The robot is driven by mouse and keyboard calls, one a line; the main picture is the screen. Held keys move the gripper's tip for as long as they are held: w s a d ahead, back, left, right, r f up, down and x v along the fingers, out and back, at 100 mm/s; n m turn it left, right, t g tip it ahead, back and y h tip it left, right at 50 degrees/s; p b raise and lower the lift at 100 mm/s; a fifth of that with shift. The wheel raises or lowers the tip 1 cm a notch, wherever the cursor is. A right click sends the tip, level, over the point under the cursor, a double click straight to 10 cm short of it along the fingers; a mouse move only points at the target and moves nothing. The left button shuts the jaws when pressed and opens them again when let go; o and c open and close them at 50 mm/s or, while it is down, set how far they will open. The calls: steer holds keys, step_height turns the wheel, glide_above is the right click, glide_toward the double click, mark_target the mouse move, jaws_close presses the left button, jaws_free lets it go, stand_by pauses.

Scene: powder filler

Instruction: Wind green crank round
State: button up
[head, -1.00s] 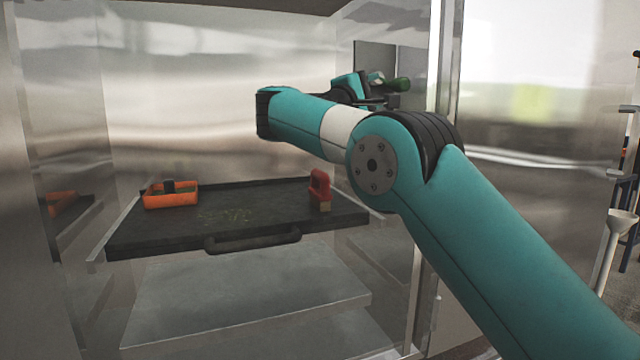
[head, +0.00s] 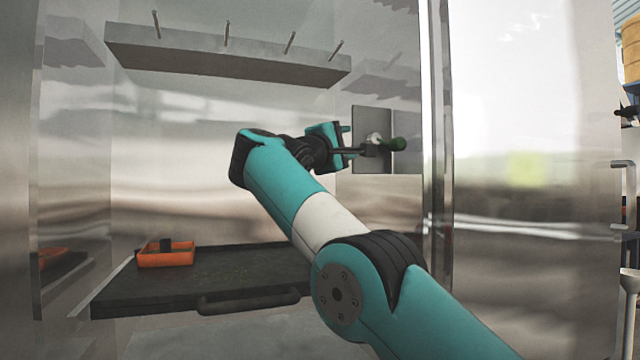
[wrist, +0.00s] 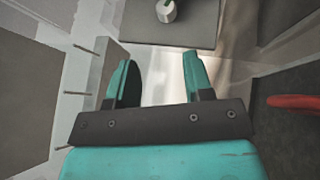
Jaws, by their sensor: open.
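The green crank handle (head: 393,144) sticks out from a dark grey panel (head: 372,121) on the cabinet's right wall. A pale round hub is at its inner end. My gripper (head: 347,146) is just left of the crank, open and apart from it. In the wrist view my gripper (wrist: 159,72) has its two teal fingers spread with nothing between them. The pale hub (wrist: 167,11) shows ahead of them at the top edge, with only a sliver of green on it. The rest of the handle is out of that view.
An orange tray (head: 166,254) sits on a dark shelf with a handle (head: 248,300) below my arm. A grey rack (head: 228,54) with several pegs hangs above. A red object (wrist: 296,102) is at the wrist view's right. A shiny door frame (head: 440,150) stands right of the crank.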

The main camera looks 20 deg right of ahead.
steer(key=w+a+r+n+t+y+p, duration=0.2)
steer(key=w+a+n+t+y+p, duration=0.15)
steer(key=a+y+p, duration=0.8)
steer(key=s+f+m+g+y+p, duration=0.1)
steer(key=s+f+g+y+p, duration=0.2)
steer(key=s, duration=1)
steer(key=s+a+f+m+g+y+p, duration=0.1)
steer(key=s+f+g+y+p, duration=0.3)
steer(key=s+f+g, duration=0.3)
steer(key=shift+s+a+f+y, duration=0.25)
steer(key=shift+s+f+y, duration=0.5)
steer(key=shift+s, duration=2.1)
steer(key=shift+m, duration=0.25)
